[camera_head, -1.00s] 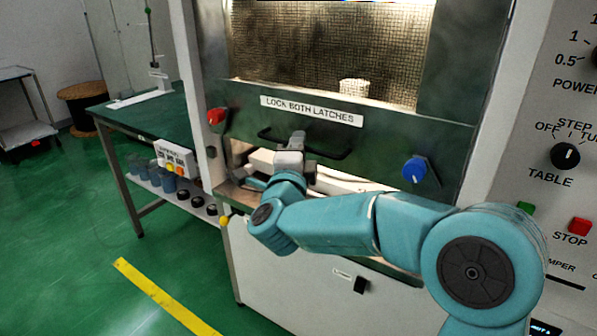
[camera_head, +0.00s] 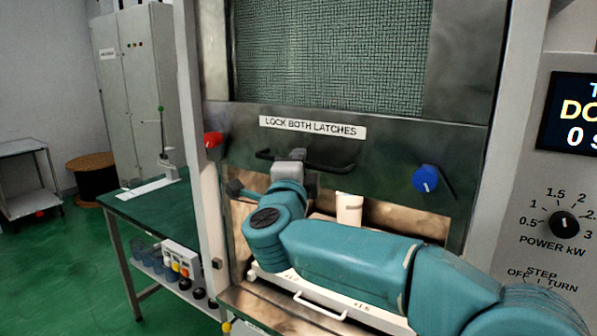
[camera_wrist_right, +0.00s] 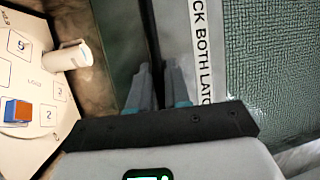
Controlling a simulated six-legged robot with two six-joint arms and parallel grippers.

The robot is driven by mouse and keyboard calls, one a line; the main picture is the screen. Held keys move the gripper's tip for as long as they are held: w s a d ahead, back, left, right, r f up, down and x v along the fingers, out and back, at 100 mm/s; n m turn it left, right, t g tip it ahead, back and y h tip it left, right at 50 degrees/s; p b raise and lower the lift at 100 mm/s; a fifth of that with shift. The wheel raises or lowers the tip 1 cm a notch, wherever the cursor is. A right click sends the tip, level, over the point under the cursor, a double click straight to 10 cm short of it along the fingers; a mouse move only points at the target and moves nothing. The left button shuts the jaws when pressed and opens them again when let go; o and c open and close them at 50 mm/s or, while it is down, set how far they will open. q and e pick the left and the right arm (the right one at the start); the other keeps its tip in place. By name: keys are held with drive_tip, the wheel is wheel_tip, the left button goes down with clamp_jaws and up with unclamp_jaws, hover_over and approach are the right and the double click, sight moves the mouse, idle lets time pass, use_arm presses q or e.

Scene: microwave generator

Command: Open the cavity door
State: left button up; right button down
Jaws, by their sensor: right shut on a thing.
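The cavity door (camera_head: 385,150) has a mesh window, a dark lower panel and the label "LOCK BOTH LATCHES" (camera_head: 312,127). A black bar handle (camera_head: 335,168) runs across the panel. My right gripper (camera_head: 293,160) is shut on the handle near its left part; its fingers also show in the wrist view (camera_wrist_right: 158,88). The red latch knob (camera_head: 212,140) is at the left and the blue latch knob (camera_head: 426,179) at the right. The door is partly raised, with an open gap below it. My left gripper is not in view.
In the gap stands a white cylinder (camera_head: 349,207) on a pale tray (camera_head: 272,284) with a front handle. The wrist view shows an orange and blue block (camera_wrist_right: 18,112) there. A control panel (camera_head: 565,130) is at the right, a green-topped bench (camera_head: 150,212) at the left.

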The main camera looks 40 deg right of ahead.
drive_tip(key=shift+r, duration=0.35)
drive_tip(key=c, duration=1.2)
unclamp_jaws()
drive_tip(key=shift+o, duration=0.2)
drive_tip(key=shift+f, duration=0.1)
drive_tip(key=b+v, duration=0.3)
drive_tip(key=v, duration=1.3)
drive_tip(key=shift+s+b, duration=0.2)
drive_tip(key=shift+b, duration=0.1)
drive_tip(key=shift+a, duration=0.1)
